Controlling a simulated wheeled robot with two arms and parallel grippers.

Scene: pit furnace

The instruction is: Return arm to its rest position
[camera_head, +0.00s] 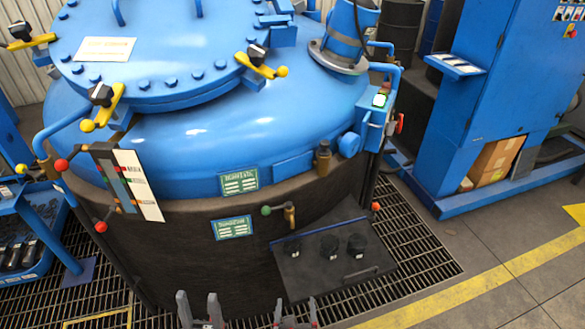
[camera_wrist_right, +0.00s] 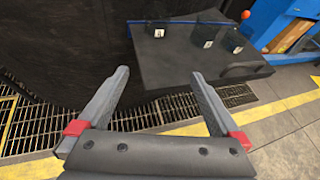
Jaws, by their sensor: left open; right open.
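My left gripper (camera_head: 199,297) is at the bottom edge of the head view, its two grey fingers apart with nothing between them. My right gripper (camera_head: 295,304) is beside it to the right, also open and empty. In the right wrist view the right gripper (camera_wrist_right: 160,76) has its fingers spread wide, with red marks near their bases. Both grippers show in front of the dark lower wall of the blue pit furnace (camera_head: 240,130). Most of both arms is out of view.
A blue cart (camera_head: 40,235) stands left, a blue cabinet (camera_head: 510,90) right. Floor at lower right is clear.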

